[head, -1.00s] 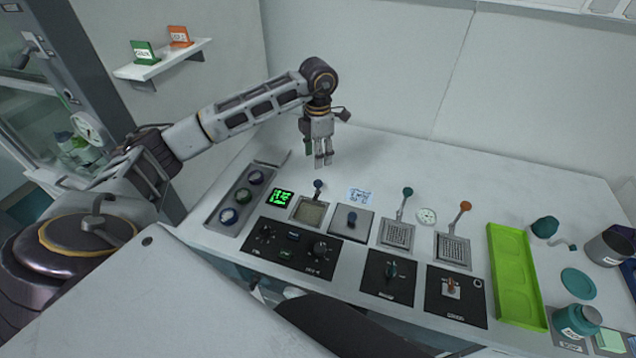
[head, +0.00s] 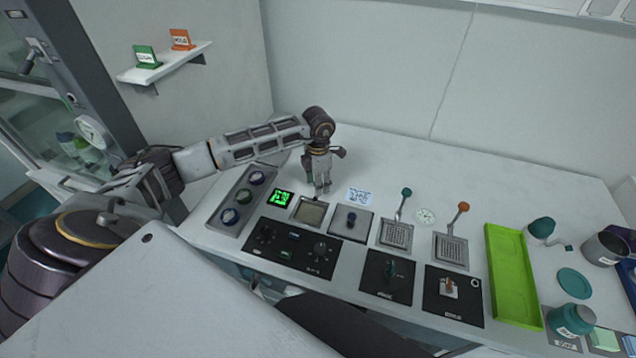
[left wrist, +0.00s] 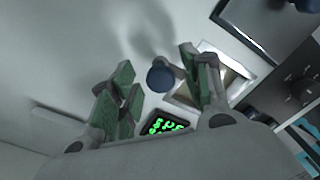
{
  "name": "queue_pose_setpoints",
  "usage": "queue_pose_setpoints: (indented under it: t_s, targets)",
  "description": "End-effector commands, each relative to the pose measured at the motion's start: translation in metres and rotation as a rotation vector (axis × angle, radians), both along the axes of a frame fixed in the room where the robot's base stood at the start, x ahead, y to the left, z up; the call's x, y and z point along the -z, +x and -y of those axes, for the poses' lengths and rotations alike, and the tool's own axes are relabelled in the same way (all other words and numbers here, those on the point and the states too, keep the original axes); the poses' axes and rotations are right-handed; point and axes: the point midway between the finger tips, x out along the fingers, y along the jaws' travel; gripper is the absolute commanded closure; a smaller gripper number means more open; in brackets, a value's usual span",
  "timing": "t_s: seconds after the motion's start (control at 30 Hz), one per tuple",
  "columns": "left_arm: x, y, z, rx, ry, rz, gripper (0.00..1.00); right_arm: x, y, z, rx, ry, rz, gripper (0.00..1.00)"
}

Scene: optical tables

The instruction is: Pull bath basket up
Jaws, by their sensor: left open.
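The bath (head: 309,211) is a square, tan-topped opening in the bench, just in front of my left gripper (head: 320,187). Its handle's round blue knob (left wrist: 161,77) shows in the left wrist view between the two green-padded fingers. The left gripper (left wrist: 160,95) is open, with a finger on either side of the knob and gaps visible. In the head view the fingers hide the knob. The bath also shows in the left wrist view (left wrist: 235,75), partly behind the right finger. My right gripper is not in view.
A green-lit display (head: 282,199) lies left of the bath. A plate with a blue knob (head: 351,221) is to its right. Beyond are mesh baskets with a green-knobbed handle (head: 405,192) and an orange-knobbed handle (head: 463,208). A control panel (head: 292,248) is in front.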

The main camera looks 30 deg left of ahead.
Motion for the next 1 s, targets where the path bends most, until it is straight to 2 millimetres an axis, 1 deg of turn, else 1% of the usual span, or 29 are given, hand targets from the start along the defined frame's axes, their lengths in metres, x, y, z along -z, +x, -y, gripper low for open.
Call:
queue_pose_setpoints:
  t_s: [0.13, 0.4, 0.43, 0.7, 0.8, 1.0]
  targets:
    - [0.0057, -0.0001, 0.0, 0.0, 0.0, 0.0, 0.53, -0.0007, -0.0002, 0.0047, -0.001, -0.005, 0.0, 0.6]
    - [0.0066, -0.0002, 0.0001, 0.0, 0.0, 0.0, 0.53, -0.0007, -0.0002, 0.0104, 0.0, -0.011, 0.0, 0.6]
    - [0.0066, -0.0002, 0.0001, 0.0, 0.0, 0.0, 0.54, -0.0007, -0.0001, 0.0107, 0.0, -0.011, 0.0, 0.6]
    - [0.0064, -0.0002, 0.0001, 0.001, 0.0, 0.0, 0.89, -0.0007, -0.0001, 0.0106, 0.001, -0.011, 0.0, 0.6]
    - [0.0064, -0.0002, 0.0001, 0.0, 0.0, 0.0, 1.0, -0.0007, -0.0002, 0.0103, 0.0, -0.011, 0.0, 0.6]
    - [0.0058, -0.0001, 0.0001, 0.0, 0.0, 0.0, 1.0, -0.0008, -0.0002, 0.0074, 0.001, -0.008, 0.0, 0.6]
